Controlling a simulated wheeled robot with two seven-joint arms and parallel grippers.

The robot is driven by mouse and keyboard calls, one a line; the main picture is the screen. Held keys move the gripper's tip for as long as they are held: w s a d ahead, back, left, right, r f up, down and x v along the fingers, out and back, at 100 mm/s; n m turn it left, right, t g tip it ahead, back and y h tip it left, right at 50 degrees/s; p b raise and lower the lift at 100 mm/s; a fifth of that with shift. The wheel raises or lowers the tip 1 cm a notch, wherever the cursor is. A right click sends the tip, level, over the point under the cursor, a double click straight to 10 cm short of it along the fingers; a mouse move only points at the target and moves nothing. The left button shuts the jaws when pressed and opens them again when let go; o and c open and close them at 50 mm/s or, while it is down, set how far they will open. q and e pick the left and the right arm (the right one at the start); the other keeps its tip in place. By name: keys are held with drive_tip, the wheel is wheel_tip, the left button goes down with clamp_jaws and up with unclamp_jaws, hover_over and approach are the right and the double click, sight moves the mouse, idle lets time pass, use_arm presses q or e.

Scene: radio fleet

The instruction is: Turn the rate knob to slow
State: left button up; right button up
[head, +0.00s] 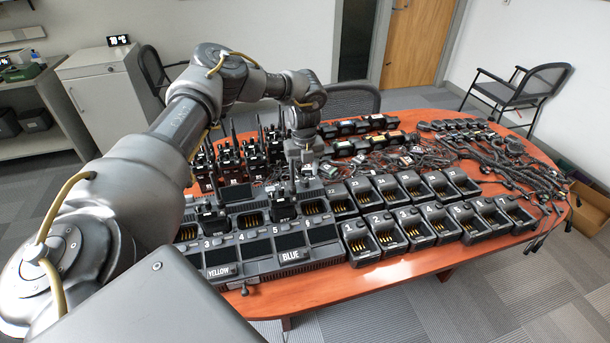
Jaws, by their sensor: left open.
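My left arm reaches in from the left, and my left gripper (302,172) points down over the back of the large multi-bay charger (270,270) on the table. The gripper is open; its fingertips are small and hard to make out among the dark radios. My right gripper is not in view.
Numbered single chargers (362,243) stand in two rows to the right. Upright radios (228,165) crowd behind the charger. Tangled cables and headsets (490,150) cover the table's right side. The wooden table's front edge (350,283) is mostly bare.

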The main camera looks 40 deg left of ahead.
sight(304, 180)
use_arm(q)
wheel_tip(304, 180, down, 2)
drive_tip(key=shift+f, duration=0.65)
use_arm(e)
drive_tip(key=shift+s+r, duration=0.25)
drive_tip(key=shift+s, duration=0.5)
